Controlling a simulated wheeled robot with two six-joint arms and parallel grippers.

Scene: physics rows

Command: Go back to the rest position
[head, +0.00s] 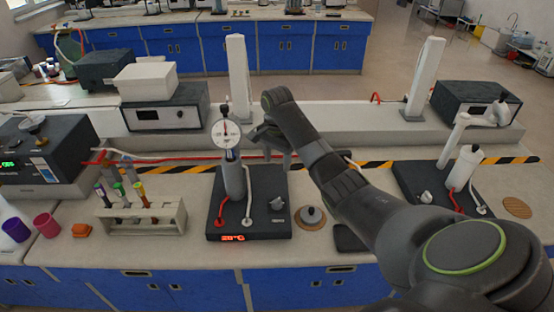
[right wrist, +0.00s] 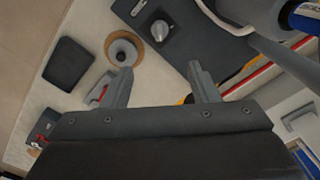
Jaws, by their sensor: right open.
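My right gripper (head: 268,148) reaches in from the lower right, behind and just right of a grey upright cylinder (head: 234,180) topped by a round white dial (head: 227,132). In the right wrist view its two fingers (right wrist: 160,72) are apart with nothing between them. The cylinder stands on a dark heater plate (head: 265,215) with a lit red display. Part of that plate shows at the top of the right wrist view (right wrist: 185,22). My left gripper is in neither view.
A rack of test tubes (head: 142,216) stands left of the plate. A round grey knobbed piece (head: 311,215) and a dark flat pad (head: 348,238) lie to its right. Another dark plate (head: 425,180) stands further right.

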